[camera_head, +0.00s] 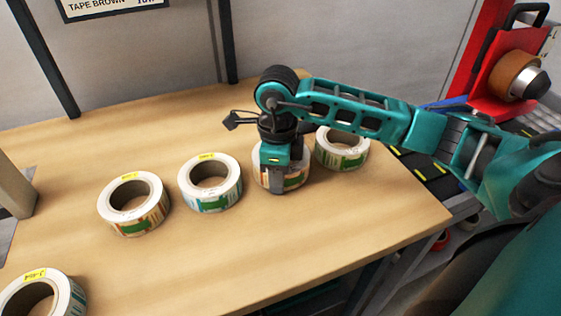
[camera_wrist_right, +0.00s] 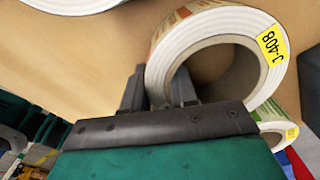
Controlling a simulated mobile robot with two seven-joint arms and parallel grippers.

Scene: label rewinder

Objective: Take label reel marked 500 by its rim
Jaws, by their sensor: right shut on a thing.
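My right gripper (camera_head: 277,183) points down at a white label reel (camera_head: 293,180) with orange and green printed labels, on the wooden table. In the right wrist view the gripper (camera_wrist_right: 158,90) is shut on this reel's rim (camera_wrist_right: 163,70). One finger is outside the wall and the other inside the hole. The reel's yellow tag (camera_wrist_right: 271,43) seems to read J-408; I can read no 500 on any reel. The gripper hides much of the reel in the head view. My left gripper is not in view.
Other reels stand on the table (camera_head: 225,262): two to the left (camera_head: 133,205) (camera_head: 210,183), one just right (camera_head: 343,150), one at the lower left corner (camera_head: 40,295). A red machine (camera_head: 510,65) with a brown roll stands beyond the table's right edge.

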